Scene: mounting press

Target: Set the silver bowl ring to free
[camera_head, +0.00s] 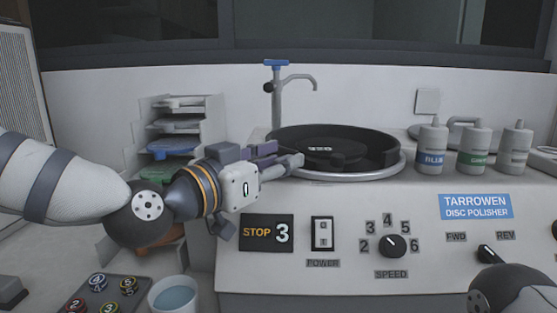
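The silver bowl ring (346,177) runs around the base of the black bowl (390,151) on top of the disc polisher. My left gripper (284,162) reaches in from the left and its fingers are at the ring's left edge. A light grey piece at the fingertips overlaps the ring there. I cannot tell whether the fingers touch the ring or how far apart they are. No marking for the ring's setting is readable.
A tap (278,95) stands behind the bowl. Bottles (431,150) stand to its right. The front panel has a STOP 3 display (267,233), power switch (322,234), speed knob (393,246) and FWD/REV knob (487,254). A disc rack (211,121) and cup (174,296) are left.

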